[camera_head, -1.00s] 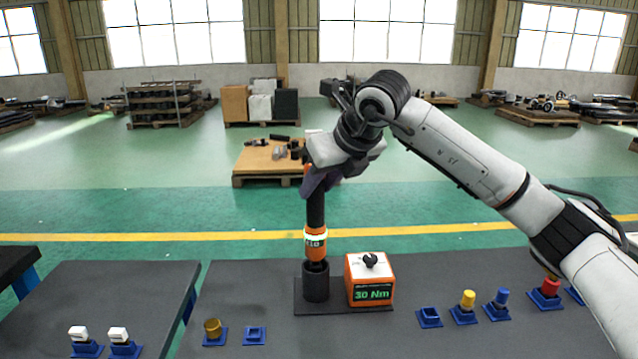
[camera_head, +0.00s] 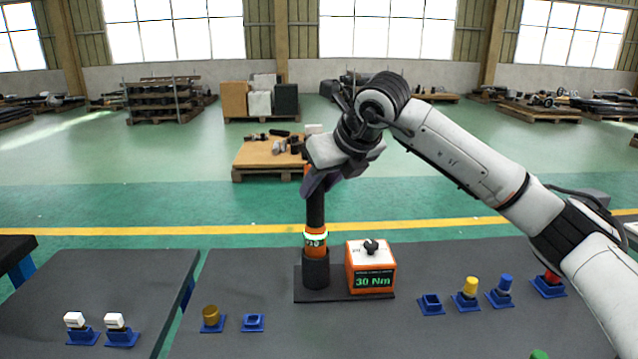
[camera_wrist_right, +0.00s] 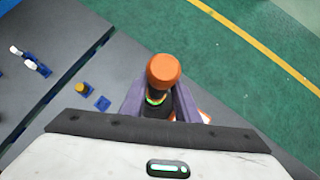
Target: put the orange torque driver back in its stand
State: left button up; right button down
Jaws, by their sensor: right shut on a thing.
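The orange torque driver (camera_head: 316,238) stands upright, its black grip rising into my right gripper (camera_head: 318,182). My right gripper is shut on the driver near its top; in the right wrist view the driver's orange cap (camera_wrist_right: 163,69) shows between the fingers (camera_wrist_right: 158,100). The driver's lower end is inside the black cylindrical stand (camera_head: 316,270), with the orange band just above its rim. How deep the tip sits is hidden by the stand. My left gripper is not in view.
An orange and white box reading 30 Nm (camera_head: 371,268) stands right beside the stand on the same black base. Blue holders with yellow (camera_head: 470,288) and blue (camera_head: 504,284) pieces are to the right. A brass piece (camera_head: 211,315) and an empty blue holder (camera_head: 252,322) are to the left.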

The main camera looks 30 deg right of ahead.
jog(key=shift+f+b, duration=0.9)
jog(key=shift+f, duration=0.15)
jog(key=c, duration=1.3)
grip_release()
jog(key=shift+r, duration=0.1)
jog(key=shift+f, duration=0.3)
jog(key=shift+p+v, duration=0.45)
jog(key=shift+v, duration=1)
jog(key=shift+p+v, duration=0.3)
jog(key=shift+v, duration=0.9)
jog(key=shift+a, duration=0.1)
jog(key=shift+v, duration=5.15)
